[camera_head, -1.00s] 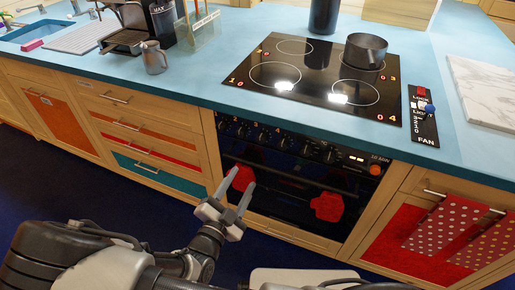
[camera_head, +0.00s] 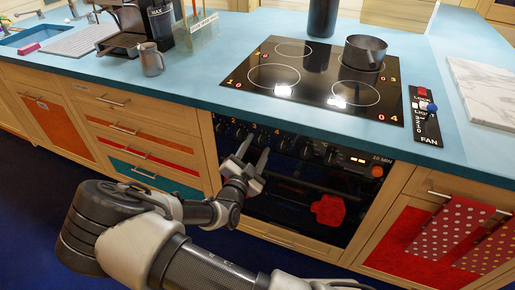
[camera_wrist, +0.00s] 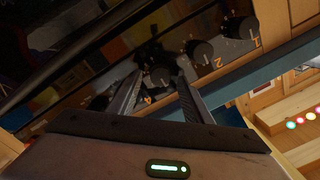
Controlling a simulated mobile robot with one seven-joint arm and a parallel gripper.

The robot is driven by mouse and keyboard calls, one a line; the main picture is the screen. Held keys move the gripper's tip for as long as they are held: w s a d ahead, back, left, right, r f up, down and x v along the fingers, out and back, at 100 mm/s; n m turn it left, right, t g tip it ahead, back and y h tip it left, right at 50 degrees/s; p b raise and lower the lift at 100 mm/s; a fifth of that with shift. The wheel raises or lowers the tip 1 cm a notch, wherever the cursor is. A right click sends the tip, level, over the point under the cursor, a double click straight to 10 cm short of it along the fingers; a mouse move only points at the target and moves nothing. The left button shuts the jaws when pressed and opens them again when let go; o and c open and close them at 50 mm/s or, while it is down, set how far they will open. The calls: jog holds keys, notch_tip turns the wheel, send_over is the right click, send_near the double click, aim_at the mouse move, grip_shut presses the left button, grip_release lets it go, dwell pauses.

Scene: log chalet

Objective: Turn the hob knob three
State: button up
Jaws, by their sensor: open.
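The oven's black control panel (camera_head: 345,158) carries a row of dark round knobs with orange numbers. My gripper (camera_head: 254,150) is in front of the left half of this row, its two fingers apart and pointing at the panel. In the wrist view, a dark knob (camera_wrist: 160,75) shows between the tips of my open gripper (camera_wrist: 160,80). It follows the knob by number 2 (camera_wrist: 200,52) and the knob by number 1 (camera_wrist: 240,27), so it appears to be knob three. Its own number is hidden, and I cannot tell whether the fingers touch it.
The black hob (camera_head: 320,80) is above, with a dark pan (camera_head: 365,52) at its back right. The oven handle (camera_wrist: 85,55) runs close beside the knobs. A red oven mitt (camera_head: 329,210) hangs in front of the oven door. Dotted towels (camera_head: 450,228) hang at right.

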jog(key=shift+w+d, duration=0.2)
jog(key=shift+w, duration=0.35)
jog(key=c, duration=1.1)
jog(key=shift+o, duration=0.2)
